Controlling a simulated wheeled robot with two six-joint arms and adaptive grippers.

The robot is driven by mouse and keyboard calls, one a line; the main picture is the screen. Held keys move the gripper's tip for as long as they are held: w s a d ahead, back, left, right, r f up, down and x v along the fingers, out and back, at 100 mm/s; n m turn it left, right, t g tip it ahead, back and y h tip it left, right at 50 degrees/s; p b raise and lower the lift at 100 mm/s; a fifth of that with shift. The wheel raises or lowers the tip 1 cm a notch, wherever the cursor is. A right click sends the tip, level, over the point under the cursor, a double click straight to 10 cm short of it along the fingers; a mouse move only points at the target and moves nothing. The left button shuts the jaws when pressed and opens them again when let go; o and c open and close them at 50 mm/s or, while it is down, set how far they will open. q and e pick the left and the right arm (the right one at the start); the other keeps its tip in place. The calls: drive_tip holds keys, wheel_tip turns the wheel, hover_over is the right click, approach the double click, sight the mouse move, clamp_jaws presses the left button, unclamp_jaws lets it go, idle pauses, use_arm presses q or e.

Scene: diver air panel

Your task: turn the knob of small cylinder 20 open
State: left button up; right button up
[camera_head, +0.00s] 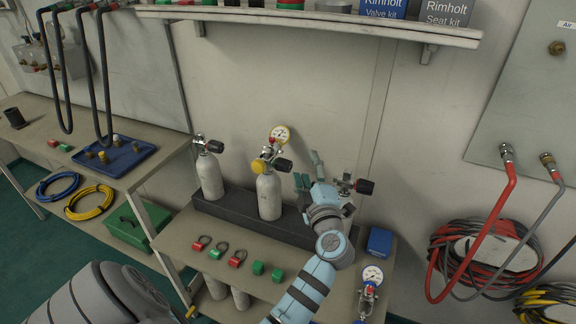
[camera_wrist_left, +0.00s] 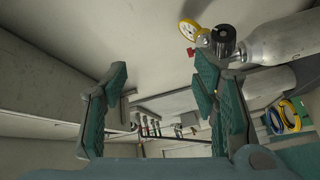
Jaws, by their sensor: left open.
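Three small grey cylinders stand in a dark rack (camera_head: 240,215) on the bench. The left cylinder (camera_head: 209,177) and the middle cylinder (camera_head: 269,197) each have a valve with a black knob. No number is readable. My left gripper is open and empty, between the middle and right cylinders. In the left wrist view, a black knob (camera_wrist_left: 223,41) and a cylinder (camera_wrist_left: 280,37) lie right of the fingers.
Red and green pieces (camera_head: 220,249) lie on the bench front. A blue box (camera_head: 380,242) and a gauge fitting (camera_head: 371,277) are to the right. A shelf (camera_head: 310,19) runs above. A blue tray (camera_head: 115,157) sits on the left bench. Hoses (camera_head: 490,250) hang at right.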

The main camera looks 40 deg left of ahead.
sight(289, 169)
use_arm(q)
drive_tip(key=w+a+f+g+b, duration=0.1)
drive_tip(key=w+a+f, duration=0.1)
drive_tip(key=a+f, duration=0.1)
drive_tip(key=w+a+f+n+g+h, duration=0.1)
drive_tip(key=w+a+f+g, duration=0.1)
drive_tip(key=a+f, duration=0.1)
drive_tip(key=w+a+f+n+g+b, duration=0.1)
drive_tip(key=a+f, duration=0.2)
drive_tip(key=a, duration=0.2)
drive_tip(key=shift+w+h+b, duration=0.35)
drive_tip(key=shift+w+h, duration=0.05)
drive_tip(key=shift+w+a, duration=0.25)
drive_tip(key=shift+a, duration=0.2)
drive_tip(key=shift+c, duration=0.4)
